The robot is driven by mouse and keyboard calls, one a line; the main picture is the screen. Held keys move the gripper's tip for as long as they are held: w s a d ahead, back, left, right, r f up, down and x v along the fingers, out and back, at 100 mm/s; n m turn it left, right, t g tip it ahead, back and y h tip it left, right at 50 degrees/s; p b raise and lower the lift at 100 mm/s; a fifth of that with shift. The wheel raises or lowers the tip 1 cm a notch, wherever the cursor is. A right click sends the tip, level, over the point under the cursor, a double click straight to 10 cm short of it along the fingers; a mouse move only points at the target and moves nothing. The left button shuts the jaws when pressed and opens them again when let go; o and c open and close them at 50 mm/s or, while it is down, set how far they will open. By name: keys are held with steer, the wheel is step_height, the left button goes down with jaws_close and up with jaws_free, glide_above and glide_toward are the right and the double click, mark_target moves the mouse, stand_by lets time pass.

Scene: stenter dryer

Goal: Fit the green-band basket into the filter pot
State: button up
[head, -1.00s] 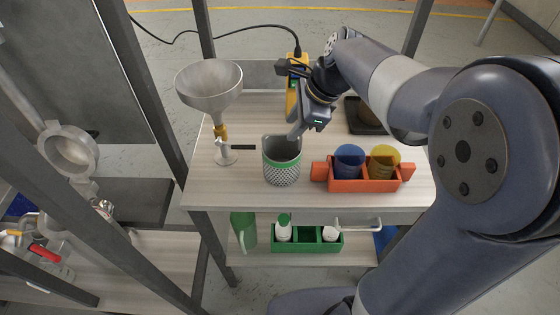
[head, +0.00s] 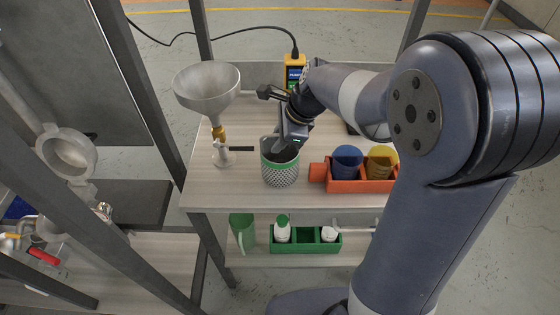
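The green-band basket (head: 280,173) stands upright on the upper shelf of the cart. It is a grey mesh cup with a green band below its rim. My gripper (head: 284,146) points down at the back of its rim. The fingertips overlap the rim in this view. I cannot tell whether they touch it or how far apart they are. A round grey metal fitting with a ring-like opening (head: 68,153), which looks like the filter pot, is at the left on the machine. Its inside is hard to make out.
A metal funnel (head: 207,88) on a stand is left of the basket. An orange tray (head: 362,186) with blue and yellow cups is to the right. A yellow meter (head: 294,70) is behind. Dark frame posts (head: 140,100) stand between cart and machine. A green caddy (head: 306,247) is below.

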jaws_close()
steer(key=shift+r, duration=0.15)
stand_by(0.4)
